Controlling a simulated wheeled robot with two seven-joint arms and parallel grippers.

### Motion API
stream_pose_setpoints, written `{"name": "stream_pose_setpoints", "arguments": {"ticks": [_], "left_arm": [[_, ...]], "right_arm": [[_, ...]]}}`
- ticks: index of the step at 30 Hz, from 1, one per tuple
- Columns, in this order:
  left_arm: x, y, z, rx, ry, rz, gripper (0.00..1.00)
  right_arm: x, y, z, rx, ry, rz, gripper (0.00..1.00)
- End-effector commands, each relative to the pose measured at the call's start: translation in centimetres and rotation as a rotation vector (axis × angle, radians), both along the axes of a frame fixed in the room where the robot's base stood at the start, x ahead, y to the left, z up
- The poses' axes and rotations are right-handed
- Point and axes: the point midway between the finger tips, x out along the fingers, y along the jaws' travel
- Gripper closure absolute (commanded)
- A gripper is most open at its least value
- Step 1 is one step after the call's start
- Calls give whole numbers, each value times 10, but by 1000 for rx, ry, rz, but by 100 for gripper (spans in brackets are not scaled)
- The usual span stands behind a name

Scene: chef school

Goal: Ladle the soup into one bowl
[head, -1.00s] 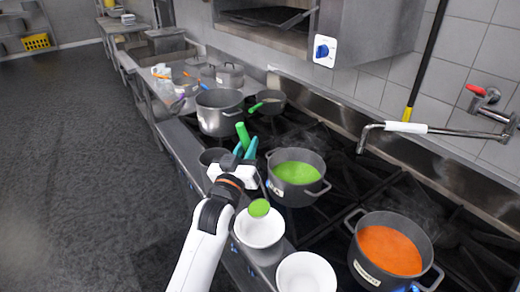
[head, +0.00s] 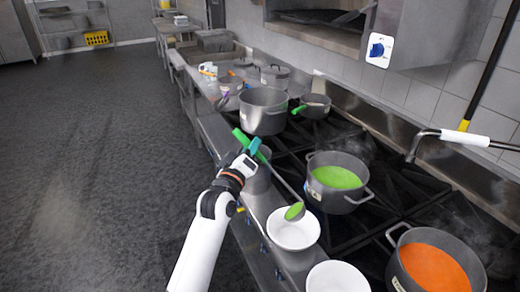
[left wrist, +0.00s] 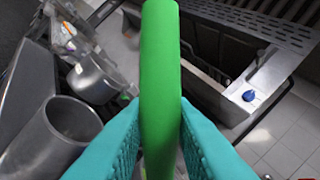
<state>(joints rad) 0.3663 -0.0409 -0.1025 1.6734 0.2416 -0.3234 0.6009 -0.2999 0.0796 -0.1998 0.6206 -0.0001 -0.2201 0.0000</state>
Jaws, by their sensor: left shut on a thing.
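My left gripper (head: 254,148) is shut on the green handle of the ladle (head: 278,176). The left wrist view shows the handle (left wrist: 160,70) between its teal fingers (left wrist: 160,125). The ladle slants down to the right. The visible inside of that bowl looks white. A second white bowl (head: 337,280) beside it looks empty. The pot of green soup (head: 338,203) stands on the stove behind the bowls. My right gripper is out of view.
A pot of orange soup (head: 435,285) stands at the lower right. A large grey pot (head: 263,121) and a small pan (head: 315,112) stand farther back on the stove. A metal pipe (head: 470,138) reaches in from the right. The floor at left is clear.

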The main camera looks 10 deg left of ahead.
Motion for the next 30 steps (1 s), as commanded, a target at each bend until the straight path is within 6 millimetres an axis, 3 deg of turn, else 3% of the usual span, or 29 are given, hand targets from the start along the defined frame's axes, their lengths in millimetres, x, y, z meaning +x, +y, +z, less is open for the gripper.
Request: {"name": "stream_pose_setpoints", "arguments": {"ticks": [15, 30], "left_arm": [[19, 48, -48, -285, 112, 2, 100], [24, 61, -110, -563, 221, 1, 100]], "right_arm": [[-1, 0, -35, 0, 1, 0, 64], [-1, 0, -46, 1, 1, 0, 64]]}}
